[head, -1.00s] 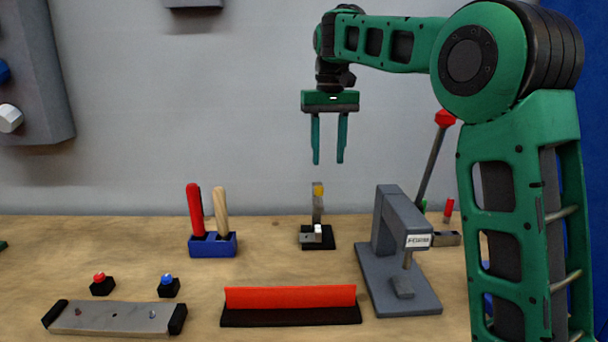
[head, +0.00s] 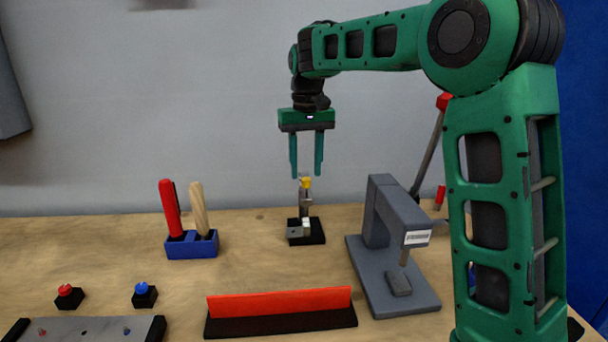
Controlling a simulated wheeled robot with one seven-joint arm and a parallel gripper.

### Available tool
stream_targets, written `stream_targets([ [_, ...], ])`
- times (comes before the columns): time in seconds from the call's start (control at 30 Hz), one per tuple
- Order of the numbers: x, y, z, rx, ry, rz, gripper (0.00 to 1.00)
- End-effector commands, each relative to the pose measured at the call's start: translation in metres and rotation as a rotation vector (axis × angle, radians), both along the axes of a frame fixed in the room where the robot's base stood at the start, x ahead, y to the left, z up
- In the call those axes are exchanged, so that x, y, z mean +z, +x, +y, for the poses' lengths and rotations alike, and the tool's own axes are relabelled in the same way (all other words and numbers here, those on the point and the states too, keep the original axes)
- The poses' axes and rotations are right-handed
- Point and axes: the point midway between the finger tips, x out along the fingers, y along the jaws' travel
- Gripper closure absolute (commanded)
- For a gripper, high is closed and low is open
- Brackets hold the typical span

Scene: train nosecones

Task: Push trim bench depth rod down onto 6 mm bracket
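A small bench fixture stands on the table in the middle, with a black base (head: 318,232) and a grey upright. A rod with a yellow top (head: 306,184) stands at the upright. A small pale block (head: 305,222), perhaps the bracket, sits low on the base; I cannot tell whether the rod touches it. My gripper (head: 306,176) points straight down over the fixture. Its two green fingers are apart with nothing between them, and in the picture their tips are just above the yellow top.
A grey press with a label (head: 382,205) stands close on the right, with a red-knobbed lever (head: 430,150) behind it. A blue holder (head: 192,246) with red and wooden handles is on the left. A red strip on a black base (head: 280,302) lies in front.

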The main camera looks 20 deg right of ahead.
Motion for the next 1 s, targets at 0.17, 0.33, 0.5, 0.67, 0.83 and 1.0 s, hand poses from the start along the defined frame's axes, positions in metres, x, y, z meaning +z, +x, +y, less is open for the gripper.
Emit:
stream_targets([
  [0.17, -0.016, 0.0, 0.0, 0.001, 0.0, 0.001, 0.61],
  [0.33, -0.02, 0.0, 0.0, 0.001, 0.0, 0.0, 0.61],
  [0.5, -0.02, 0.0, 0.0, 0.001, 0.0, -0.001, 0.61],
  [0.67, -0.019, 0.0, 0.0, 0.0, 0.0, 0.0, 0.95],
  [0.83, -0.02, 0.0, 0.0, 0.001, 0.0, 0.0, 1.0],
  [1.0, -0.038, -0.001, 0.0, 0.0, -0.001, 0.002, 1.0],
])
